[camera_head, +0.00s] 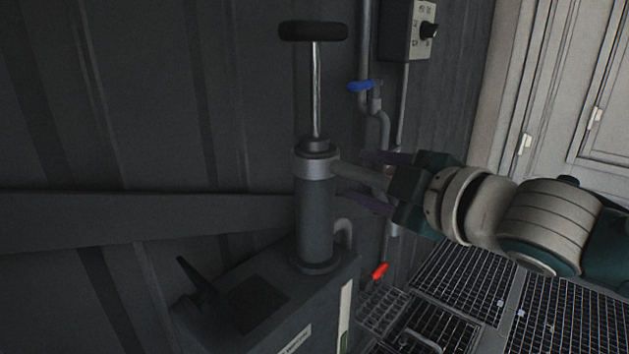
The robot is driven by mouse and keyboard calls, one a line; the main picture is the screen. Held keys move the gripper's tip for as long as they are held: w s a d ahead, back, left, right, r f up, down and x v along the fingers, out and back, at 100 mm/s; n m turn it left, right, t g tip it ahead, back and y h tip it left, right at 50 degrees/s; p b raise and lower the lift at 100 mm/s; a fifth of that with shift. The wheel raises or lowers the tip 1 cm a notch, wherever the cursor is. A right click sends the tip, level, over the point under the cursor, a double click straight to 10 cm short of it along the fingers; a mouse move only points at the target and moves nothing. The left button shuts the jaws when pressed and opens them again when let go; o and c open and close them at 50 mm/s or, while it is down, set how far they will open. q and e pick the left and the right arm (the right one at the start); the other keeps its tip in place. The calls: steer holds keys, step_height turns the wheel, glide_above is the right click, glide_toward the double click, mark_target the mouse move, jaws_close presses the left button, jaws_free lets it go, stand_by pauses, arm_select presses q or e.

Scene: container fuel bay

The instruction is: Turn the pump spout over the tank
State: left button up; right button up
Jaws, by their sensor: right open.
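The hand pump (315,215) stands upright on a dark box-shaped tank (325,300). Its rod is raised, with a black T-handle (313,31) on top. The spout (358,174) leaves the light collar near the pump's top and points right, toward my right gripper. My right gripper (356,178) comes in from the right with its purple fingers open, one above and one below the spout. I cannot tell whether either finger touches it. The spout's outer end is hidden at the gripper's palm. My left gripper is out of view.
A pipe with a blue valve handle (361,86) and a red one (379,271) runs down the wall behind. A switch box (409,30) hangs above. A black lever (197,277) stands on the tank's left. Floor grating (465,283) lies lower right.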

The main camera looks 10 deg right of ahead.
steer(key=shift+w+a+f, duration=0.1)
steer(key=shift+w+a, duration=0.05)
steer(key=shift+w, duration=0.25)
jaws_close()
stand_by(1.3)
